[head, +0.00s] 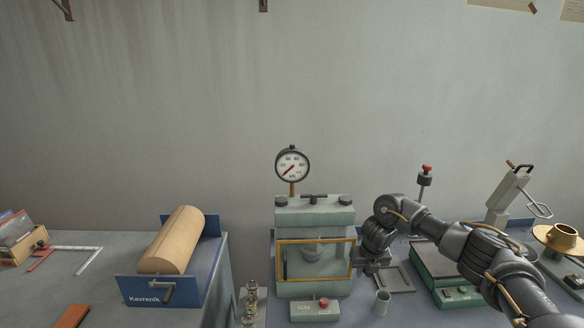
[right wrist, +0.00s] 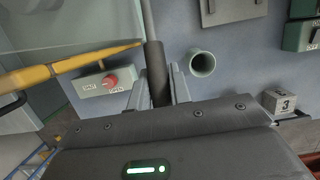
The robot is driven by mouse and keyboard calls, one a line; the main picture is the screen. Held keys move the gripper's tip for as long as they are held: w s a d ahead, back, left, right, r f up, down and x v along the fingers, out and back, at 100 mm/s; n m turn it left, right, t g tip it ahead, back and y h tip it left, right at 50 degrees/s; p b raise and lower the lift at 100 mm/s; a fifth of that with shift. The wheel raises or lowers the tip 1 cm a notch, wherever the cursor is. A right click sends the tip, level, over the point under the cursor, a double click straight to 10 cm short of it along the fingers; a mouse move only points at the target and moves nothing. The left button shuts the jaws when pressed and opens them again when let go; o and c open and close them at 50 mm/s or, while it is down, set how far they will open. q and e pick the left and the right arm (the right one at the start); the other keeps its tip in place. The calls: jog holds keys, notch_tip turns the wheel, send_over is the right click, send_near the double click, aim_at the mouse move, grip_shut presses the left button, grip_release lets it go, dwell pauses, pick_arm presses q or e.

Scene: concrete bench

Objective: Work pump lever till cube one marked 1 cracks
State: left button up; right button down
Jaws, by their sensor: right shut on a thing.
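The pale green press (head: 314,215) stands on the bench with a round dial gauge (head: 292,166) on top; its red needle points to the lower left. A yellow-framed guard (head: 316,243) covers its front opening. My right gripper (head: 371,266) is at the press's right side. In the right wrist view its fingers are shut on the dark grip of the pump lever (right wrist: 155,62), whose thin rod runs up out of the picture. The lever is hard to make out in the head view. I cannot make out cube 1 behind the guard. My left gripper is not in view.
A green cup (head: 382,302) stands close to my right gripper. A cube marked 3 (right wrist: 283,102) lies at the right wrist view's right. A blue stand with a tan roll (head: 174,242) is left.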

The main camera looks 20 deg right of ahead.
jog(key=shift+s+a+f, duration=0.15)
jog(key=shift+s+f, duration=0.3)
jog(key=shift+f, duration=1.15)
jog(key=shift+s+a+f, duration=0.15)
jog(key=shift+s+f, duration=0.25)
jog(key=shift+f, duration=1.25)
jog(key=shift+s+a+f, duration=0.15)
jog(key=shift+s+f, duration=0.3)
jog(key=shift+f, duration=1.15)
jog(key=w+r, duration=0.1)
jog(key=r, duration=0.5)
jog(key=w+d+r, duration=0.1)
jog(key=r, duration=0.2)
jog(key=shift+w+r, duration=0.25)
jog(key=shift+w, duration=0.1)
jog(key=shift+f, duration=0.1)
